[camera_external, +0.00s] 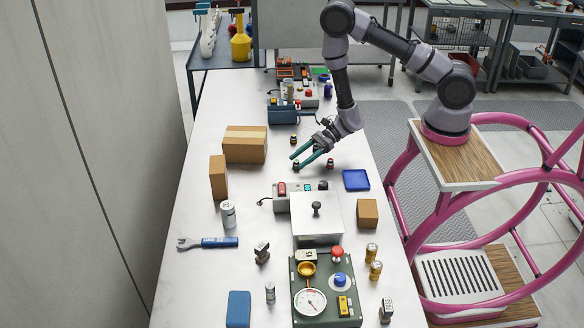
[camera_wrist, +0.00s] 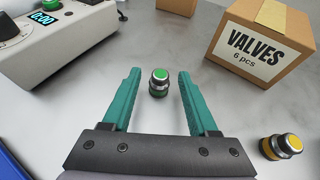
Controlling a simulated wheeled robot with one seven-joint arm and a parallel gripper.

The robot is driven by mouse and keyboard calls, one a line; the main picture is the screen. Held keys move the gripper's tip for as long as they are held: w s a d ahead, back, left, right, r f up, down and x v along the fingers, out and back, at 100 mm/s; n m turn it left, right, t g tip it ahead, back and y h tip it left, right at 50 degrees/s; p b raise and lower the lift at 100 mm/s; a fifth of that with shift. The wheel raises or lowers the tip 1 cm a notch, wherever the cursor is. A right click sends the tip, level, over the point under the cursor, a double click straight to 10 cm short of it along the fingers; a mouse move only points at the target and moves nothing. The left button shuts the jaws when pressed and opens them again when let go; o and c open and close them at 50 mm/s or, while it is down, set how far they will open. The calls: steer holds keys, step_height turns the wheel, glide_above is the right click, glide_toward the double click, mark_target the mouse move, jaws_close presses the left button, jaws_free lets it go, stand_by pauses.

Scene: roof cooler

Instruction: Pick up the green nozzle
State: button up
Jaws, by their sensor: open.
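In the external view my gripper (camera_external: 295,162) is low over the table, open and empty. The nozzle is small there and partly hidden by the fingers.
A yellow nozzle (camera_wrist: 281,146) stands to the right, below the VALVES box (camera_wrist: 262,42). A grey device with a display (camera_wrist: 50,35) is at upper left. A red nozzle (camera_external: 330,163) and a blue tray (camera_external: 356,180) are close by in the external view.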

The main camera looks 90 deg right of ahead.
steer(key=shift+x, duration=1)
jaws_close()
